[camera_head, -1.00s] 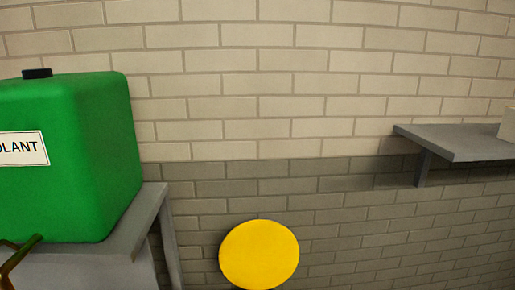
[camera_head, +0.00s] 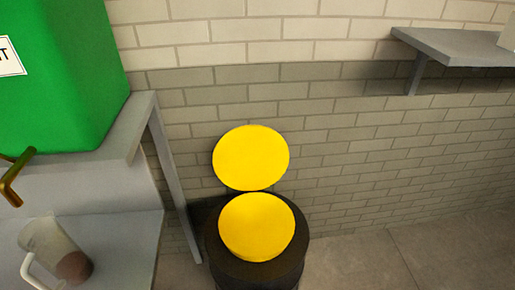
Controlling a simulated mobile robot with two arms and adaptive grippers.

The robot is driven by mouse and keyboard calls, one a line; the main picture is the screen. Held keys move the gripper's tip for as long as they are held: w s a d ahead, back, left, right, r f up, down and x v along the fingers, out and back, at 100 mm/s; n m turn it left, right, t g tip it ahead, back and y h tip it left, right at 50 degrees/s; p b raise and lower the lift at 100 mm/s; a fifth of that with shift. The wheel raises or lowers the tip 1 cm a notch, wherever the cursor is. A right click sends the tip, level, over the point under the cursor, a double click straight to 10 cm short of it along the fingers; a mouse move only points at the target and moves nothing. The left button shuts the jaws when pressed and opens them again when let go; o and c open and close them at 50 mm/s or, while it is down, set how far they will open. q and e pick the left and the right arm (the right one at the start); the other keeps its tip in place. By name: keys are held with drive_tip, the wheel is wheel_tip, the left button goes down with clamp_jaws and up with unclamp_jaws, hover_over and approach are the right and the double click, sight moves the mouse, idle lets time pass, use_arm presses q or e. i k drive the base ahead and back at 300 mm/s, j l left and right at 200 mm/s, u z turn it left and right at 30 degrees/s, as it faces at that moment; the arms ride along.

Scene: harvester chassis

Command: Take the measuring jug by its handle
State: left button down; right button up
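The measuring jug (camera_head: 54,250) is at the lower left of the head view, on a grey lower surface below the brass tap. It is clear with a white handle (camera_head: 36,272) at its lower left, and it looks tilted in the picture. Something reddish-brown shows at its lower right end; I cannot tell whether it is inside the jug. Neither of my grippers is in view.
A green coolant tank (camera_head: 65,75) stands on a grey stand (camera_head: 140,112), with a brass tap (camera_head: 17,178) at its front. A dark drum (camera_head: 258,270) with yellow discs stands right of it. A grey wall shelf (camera_head: 460,46) is at right. Floor is clear at lower right.

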sight(44, 240)
drive_tip(key=u, duration=1.6)
drive_tip(key=k+l+z, duration=0.2)
drive_tip(key=i+l, duration=0.05)
drive_tip(key=i, duration=0.05)
